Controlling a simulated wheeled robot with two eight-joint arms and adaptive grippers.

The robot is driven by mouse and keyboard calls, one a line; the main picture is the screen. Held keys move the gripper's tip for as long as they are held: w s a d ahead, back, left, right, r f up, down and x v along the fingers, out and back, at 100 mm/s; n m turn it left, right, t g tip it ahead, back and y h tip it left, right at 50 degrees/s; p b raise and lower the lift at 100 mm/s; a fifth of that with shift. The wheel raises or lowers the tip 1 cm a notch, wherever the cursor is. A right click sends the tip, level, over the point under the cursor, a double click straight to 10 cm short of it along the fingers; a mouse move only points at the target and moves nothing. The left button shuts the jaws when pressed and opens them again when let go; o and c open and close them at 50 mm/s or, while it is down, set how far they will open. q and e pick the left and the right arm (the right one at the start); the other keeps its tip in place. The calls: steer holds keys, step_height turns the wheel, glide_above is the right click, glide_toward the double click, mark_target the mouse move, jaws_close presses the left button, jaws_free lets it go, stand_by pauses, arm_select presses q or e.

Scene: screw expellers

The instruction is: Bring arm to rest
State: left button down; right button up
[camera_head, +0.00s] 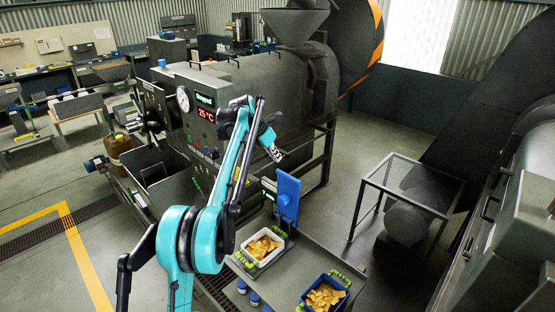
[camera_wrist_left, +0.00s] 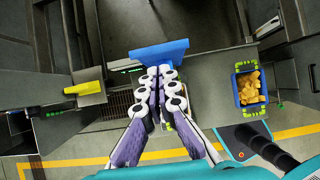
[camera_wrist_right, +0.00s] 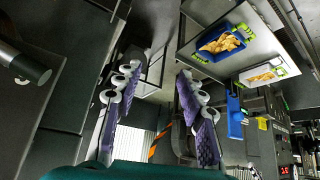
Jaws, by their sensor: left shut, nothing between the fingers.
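My left arm, teal and black, rises from the bottom of the head view and bends at its top. My left gripper (camera_head: 268,142) is up in front of the machine's control panel, and nothing shows in it. In the left wrist view its purple fingers (camera_wrist_left: 160,88) are shut together and empty, with a blue flat piece (camera_wrist_left: 158,54) beyond the fingertips. My right gripper (camera_wrist_right: 157,95) shows only in its own wrist view. Its two fingers stand wide apart with nothing between them. The right arm does not show in the head view.
A grey screw expeller with a panel (camera_head: 205,115) stands behind the left arm. A metal table (camera_head: 290,268) holds a white tray (camera_head: 245,258) and a blue tray (camera_head: 342,303) of yellowish pieces. A mesh-topped stand (camera_head: 410,185) is at right. Open floor lies left.

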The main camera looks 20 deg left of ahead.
stand_by(0.4)
arm_select(q)
steer(key=s+d+f+m+y+b, duration=0.1)
steer(key=s+d+f+m+b, duration=0.45)
steer(key=s+m+b, duration=0.35)
steer(key=s+d+f+m+b, duration=0.5)
steer(key=s+f+m, duration=0.1)
steer(key=s, duration=0.4)
steer(key=s+d+f+m+b, duration=0.2)
steer(key=s+f+m+b, duration=0.4)
steer(key=s+f, duration=0.5)
steer(key=s+d+f+m+t+y+b, duration=0.1)
steer(key=s+d+f+m+b, duration=0.1)
steer(key=s+f+m+b, duration=0.4)
steer(key=s+f+m, duration=0.4)
steer(key=s+f, duration=0.2)
steer(key=f, duration=0.3)
steer(key=shift+s+d+f+m, duration=0.15)
steer(key=shift+d+f+m, duration=0.05)
steer(key=shift+d+m, duration=0.1)
